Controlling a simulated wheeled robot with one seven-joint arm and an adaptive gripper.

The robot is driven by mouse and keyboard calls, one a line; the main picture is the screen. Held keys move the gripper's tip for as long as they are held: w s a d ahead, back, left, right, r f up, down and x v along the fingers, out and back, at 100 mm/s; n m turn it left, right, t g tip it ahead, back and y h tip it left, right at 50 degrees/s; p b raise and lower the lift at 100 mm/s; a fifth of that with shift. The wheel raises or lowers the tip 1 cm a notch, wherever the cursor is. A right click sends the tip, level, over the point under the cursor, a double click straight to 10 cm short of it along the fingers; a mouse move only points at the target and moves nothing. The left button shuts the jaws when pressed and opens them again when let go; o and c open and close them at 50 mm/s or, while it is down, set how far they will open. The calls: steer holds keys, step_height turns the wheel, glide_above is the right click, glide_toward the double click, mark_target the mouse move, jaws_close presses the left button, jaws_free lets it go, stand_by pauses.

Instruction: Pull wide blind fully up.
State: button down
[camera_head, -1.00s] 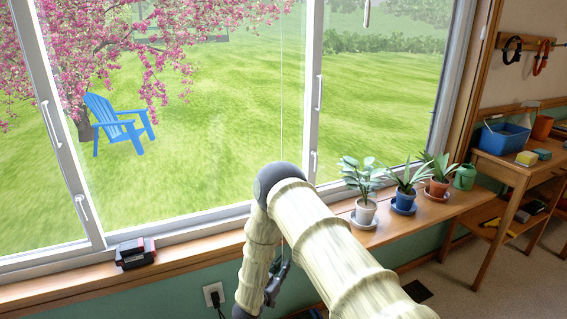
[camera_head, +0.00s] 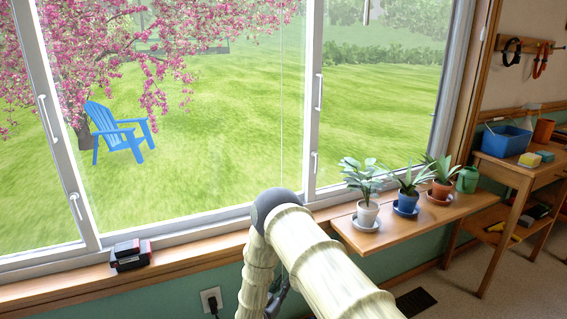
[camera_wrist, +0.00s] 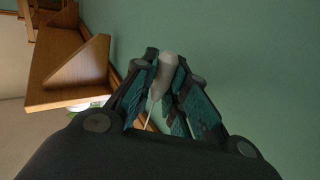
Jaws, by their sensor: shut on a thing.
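My gripper (camera_wrist: 165,78) is shut on a pale grey cord pull (camera_wrist: 169,68) in the wrist view. A thin light cord (camera_wrist: 151,103) shows beside the pull between the fingers. In the head view, a thin vertical cord (camera_head: 281,110) hangs in front of the window and drops behind my arm. My gripper is low there, below sill height, and mostly hidden by my arm. The wide blind itself is not in view; the visible window panes are uncovered.
A wooden shelf (camera_head: 440,214) with potted plants (camera_head: 367,190) juts out right of my arm. A second short pull (camera_head: 366,12) hangs at the upper right. Red-and-black boxes (camera_head: 130,256) sit on the sill (camera_head: 190,262). An outlet with a plug (camera_head: 211,300) is below it.

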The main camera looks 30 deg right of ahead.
steer(key=shift+s+f, duration=0.15)
steer(key=shift+f, duration=0.6)
step_height(320, 180, down, 4)
steer(key=shift+r+b, duration=0.1)
steer(key=shift+b, duration=1.1)
steer(key=c, duration=1.3)
jaws_free()
steer(key=shift+r, duration=0.1)
